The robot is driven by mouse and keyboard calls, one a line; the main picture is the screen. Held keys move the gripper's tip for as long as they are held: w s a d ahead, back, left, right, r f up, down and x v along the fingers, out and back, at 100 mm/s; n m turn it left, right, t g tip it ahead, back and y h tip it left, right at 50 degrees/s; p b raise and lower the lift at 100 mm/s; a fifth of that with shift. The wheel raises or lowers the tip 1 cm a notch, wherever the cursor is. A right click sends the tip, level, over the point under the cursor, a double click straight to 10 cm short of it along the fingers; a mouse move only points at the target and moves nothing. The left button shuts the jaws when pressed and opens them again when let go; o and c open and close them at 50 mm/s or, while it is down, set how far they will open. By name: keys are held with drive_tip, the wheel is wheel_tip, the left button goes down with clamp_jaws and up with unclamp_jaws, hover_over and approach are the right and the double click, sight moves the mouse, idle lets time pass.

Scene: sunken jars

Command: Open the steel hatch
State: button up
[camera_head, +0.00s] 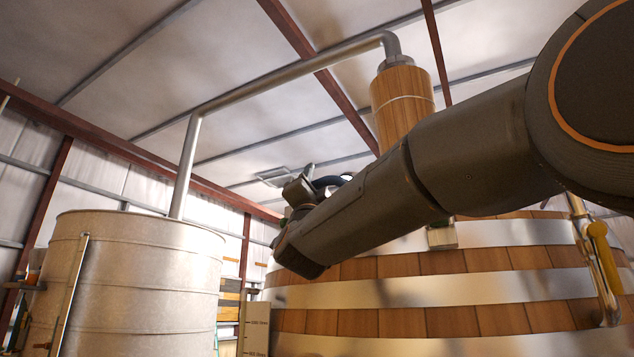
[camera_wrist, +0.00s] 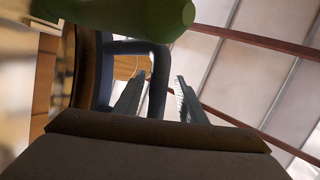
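My gripper (camera_wrist: 160,78) shows in the wrist view with its two fingers apart. A dark blue bar, part of a squared loop like a handle (camera_wrist: 158,72), appears between the fingers, with small gaps on both sides; I cannot tell its depth or any contact. In the head view my gripper (camera_head: 300,188) is above the near rim of the wooden vat, and a dark blue curved piece (camera_head: 328,181) shows behind it. The steel hatch cannot be clearly made out; a dark curved edge (camera_wrist: 86,70) lies left of the loop.
The wooden vat (camera_head: 400,323) has broad steel bands and a wooden column (camera_head: 403,100) above it. A pipe (camera_head: 290,72) runs from the column to a steel tank (camera_head: 140,275) at left.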

drive_tip(key=b+v, duration=0.2)
drive_tip(key=v, duration=0.3)
drive_tip(key=shift+s+f, duration=0.2)
drive_tip(key=shift+f, duration=0.1)
